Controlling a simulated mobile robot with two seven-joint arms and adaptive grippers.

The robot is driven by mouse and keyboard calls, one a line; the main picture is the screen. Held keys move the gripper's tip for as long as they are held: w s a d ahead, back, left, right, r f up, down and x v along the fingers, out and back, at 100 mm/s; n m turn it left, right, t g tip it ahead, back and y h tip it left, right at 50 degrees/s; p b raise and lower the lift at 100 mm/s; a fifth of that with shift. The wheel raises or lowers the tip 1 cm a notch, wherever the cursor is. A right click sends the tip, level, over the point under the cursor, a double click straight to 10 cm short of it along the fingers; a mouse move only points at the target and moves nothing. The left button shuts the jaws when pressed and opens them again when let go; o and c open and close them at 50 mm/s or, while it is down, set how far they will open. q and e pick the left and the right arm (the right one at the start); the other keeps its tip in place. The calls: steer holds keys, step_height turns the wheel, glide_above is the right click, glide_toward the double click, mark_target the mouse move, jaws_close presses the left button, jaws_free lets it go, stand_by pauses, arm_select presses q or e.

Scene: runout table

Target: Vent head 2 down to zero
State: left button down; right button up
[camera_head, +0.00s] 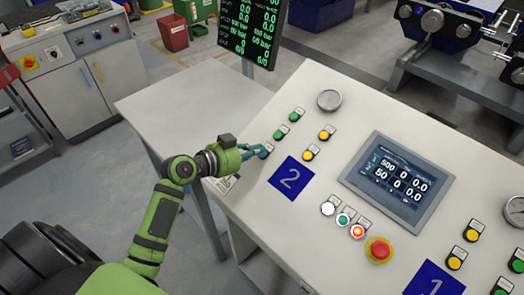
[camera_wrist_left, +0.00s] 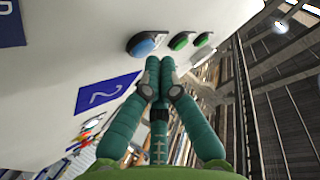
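The sloped white console has a blue placard marked 2 (camera_head: 290,178), also in the left wrist view (camera_wrist_left: 104,94). By it are a blue button (camera_head: 264,152), two green buttons (camera_head: 279,134) and two yellow buttons (camera_head: 309,155). A round gauge (camera_head: 329,100) sits above them; I cannot read its needle. My left gripper (camera_head: 258,150) is at the blue button. In the left wrist view its teal fingers (camera_wrist_left: 159,75) are together and empty, just beside the blue button (camera_wrist_left: 146,43); I cannot tell whether they touch it. My right gripper is not in view.
A touch screen (camera_head: 397,181) shows 500 and 50 with zeros. White, green and lit red buttons (camera_head: 357,231) and a red emergency stop (camera_head: 379,250) stand below it. A placard marked 1 (camera_head: 434,280) is lower right. A hanging display (camera_head: 250,28) stands behind the console's upper edge.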

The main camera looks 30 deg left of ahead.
arm_select(q)
steer(key=shift+s+r, duration=0.1)
steer(key=shift+r, duration=0.15)
steer(key=r+p, duration=0.1)
steer(key=s+r+p, duration=0.1)
steer(key=r, duration=0.1)
steer(key=s+r+p, duration=0.1)
steer(key=shift+a+r, duration=0.3)
steer(key=shift+a, duration=0.1)
stand_by(0.4)
